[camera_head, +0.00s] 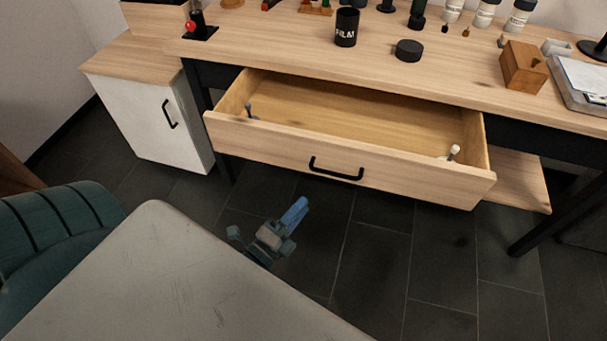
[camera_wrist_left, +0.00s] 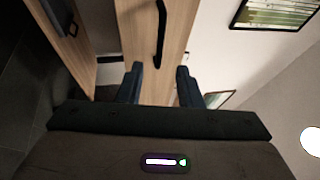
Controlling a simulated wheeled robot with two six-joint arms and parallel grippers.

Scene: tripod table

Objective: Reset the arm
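My left gripper (camera_head: 293,214) is low over the dark floor, in front of the open drawer (camera_head: 408,184) and below its black handle (camera_head: 336,169). Its blue fingers are apart from the drawer front in the head view. In the left wrist view, the two fingers of the left gripper (camera_wrist_left: 158,80) stand apart with nothing between them. A black handle (camera_wrist_left: 160,35) on a wooden front shows beyond them. Most of my left arm is hidden in the head view. My right gripper is in neither view.
The drawer is pulled out from the wooden desk (camera_head: 450,82), with small pale-topped items inside. A black cup (camera_head: 346,28) and other objects stand on the desk. A white cabinet (camera_head: 150,115) is left, a teal chair (camera_head: 55,235) lower left. Dark floor is clear lower right.

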